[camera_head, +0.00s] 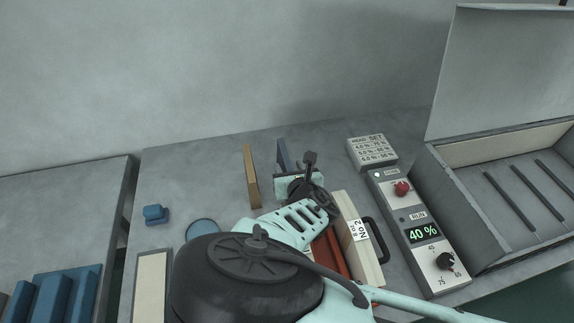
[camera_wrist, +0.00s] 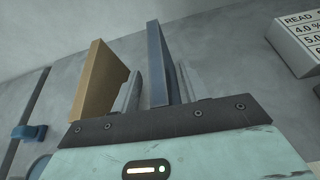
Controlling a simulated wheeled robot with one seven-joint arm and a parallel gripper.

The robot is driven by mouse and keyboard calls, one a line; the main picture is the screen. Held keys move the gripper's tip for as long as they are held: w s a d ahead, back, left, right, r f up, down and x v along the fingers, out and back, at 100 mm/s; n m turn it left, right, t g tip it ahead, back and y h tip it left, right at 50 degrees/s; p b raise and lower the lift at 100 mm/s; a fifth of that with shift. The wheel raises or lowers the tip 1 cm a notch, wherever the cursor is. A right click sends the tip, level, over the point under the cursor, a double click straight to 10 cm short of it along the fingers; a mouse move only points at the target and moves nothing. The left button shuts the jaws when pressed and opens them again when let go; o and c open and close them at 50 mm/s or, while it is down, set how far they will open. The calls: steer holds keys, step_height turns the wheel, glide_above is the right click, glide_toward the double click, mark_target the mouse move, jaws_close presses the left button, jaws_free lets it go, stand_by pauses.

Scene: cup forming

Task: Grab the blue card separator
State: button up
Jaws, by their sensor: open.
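The blue card separator (camera_head: 283,155) stands upright on the grey table, at the back centre in the head view. In the wrist view the blue separator (camera_wrist: 157,62) rises between the two grey fingers of my gripper (camera_wrist: 160,75).
A tan card (camera_head: 251,176) stands upright just left; it also shows in the wrist view (camera_wrist: 101,82). A label block (camera_head: 372,152), control box (camera_head: 418,232) and open grey case (camera_head: 510,190) stand right. A small blue piece (camera_head: 156,214) lies left.

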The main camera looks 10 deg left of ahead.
jaws_close()
